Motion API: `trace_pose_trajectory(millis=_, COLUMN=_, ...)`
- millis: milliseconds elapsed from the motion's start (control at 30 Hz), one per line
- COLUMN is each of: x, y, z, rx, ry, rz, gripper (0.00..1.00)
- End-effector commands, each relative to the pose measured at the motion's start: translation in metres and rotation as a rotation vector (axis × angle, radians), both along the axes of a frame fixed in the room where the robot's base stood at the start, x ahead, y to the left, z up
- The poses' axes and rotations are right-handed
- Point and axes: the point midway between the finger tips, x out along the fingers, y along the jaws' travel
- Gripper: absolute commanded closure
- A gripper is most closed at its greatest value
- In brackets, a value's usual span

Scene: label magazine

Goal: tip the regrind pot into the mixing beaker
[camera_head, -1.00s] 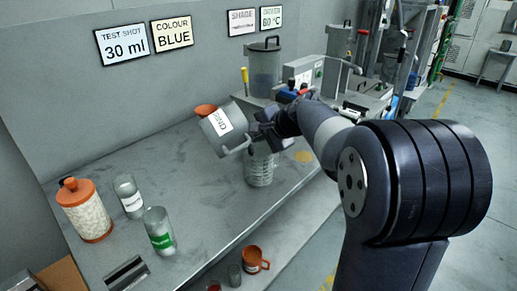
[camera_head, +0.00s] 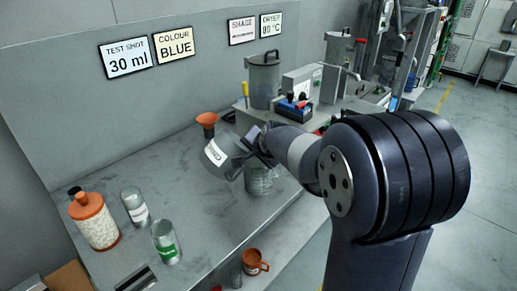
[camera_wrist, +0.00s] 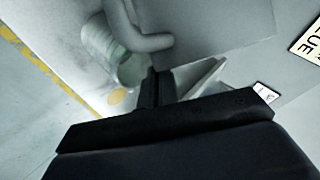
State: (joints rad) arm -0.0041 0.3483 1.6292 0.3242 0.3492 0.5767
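The regrind pot (camera_head: 232,150) is a grey pot with a white label, partly legible, held in the air and strongly tilted. Its handle (camera_wrist: 148,42) and grey wall (camera_wrist: 215,30) fill the top of the wrist view. My gripper (camera_head: 264,146) is shut on the pot at its handle side; its dark fingers also show in the wrist view (camera_wrist: 157,88). The clear mixing beaker (camera_head: 260,182) stands upright on the bench, just below and right of the pot in the head view, partly covered. It also shows in the wrist view (camera_wrist: 112,55). The pot's mouth and any pouring are not visible.
An orange funnel-like piece (camera_head: 207,120) stands behind the pot. An orange-lidded jar of pellets (camera_head: 97,225) and two labelled glass vessels (camera_head: 134,207) (camera_head: 166,243) stand at left. An orange mug (camera_head: 254,262) is on a lower ledge. Bench between is clear.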

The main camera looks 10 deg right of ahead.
Motion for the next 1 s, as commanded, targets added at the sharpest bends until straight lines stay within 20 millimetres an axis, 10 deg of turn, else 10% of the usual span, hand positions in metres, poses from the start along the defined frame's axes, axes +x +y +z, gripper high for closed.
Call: trace_pose_trajectory(millis=1000, x=0.0011, y=0.0055, z=0.0034, rx=-0.086, ry=-0.024, rz=0.0, gripper=1.0)
